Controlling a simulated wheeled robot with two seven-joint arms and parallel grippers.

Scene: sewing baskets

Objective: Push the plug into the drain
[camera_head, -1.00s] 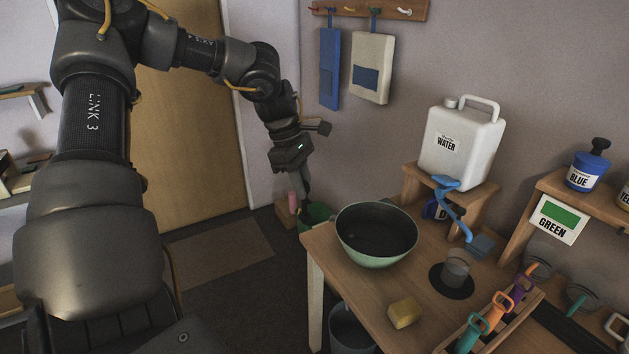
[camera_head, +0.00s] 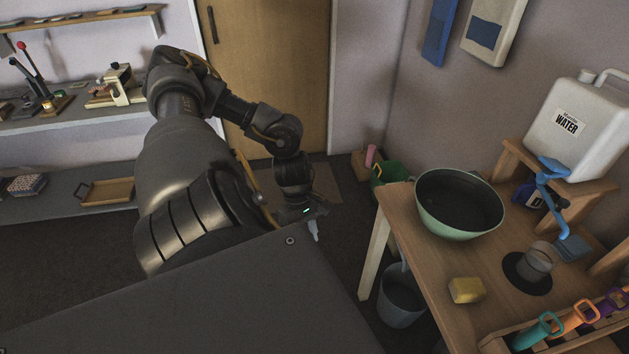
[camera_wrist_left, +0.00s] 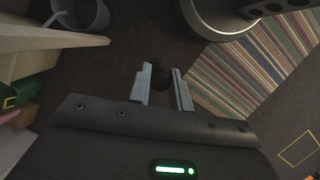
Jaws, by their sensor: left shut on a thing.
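My left gripper (camera_head: 313,228) hangs over the floor left of the table. In the left wrist view (camera_wrist_left: 162,90), a small dark rounded thing, probably the plug (camera_wrist_left: 159,77), sits between its two pale fingers. In the head view the plug cannot be made out. A green basin (camera_head: 460,227) with a dark inside stands on the table, to the right of the gripper and well apart from it. I cannot make out the drain; the basin's bottom is too dark to read. My right gripper is not in view.
A white water jug (camera_head: 577,130) stands on a stand behind. A grey bucket (camera_head: 402,297) stands under the table. A striped rug (camera_wrist_left: 240,75) lies on the floor.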

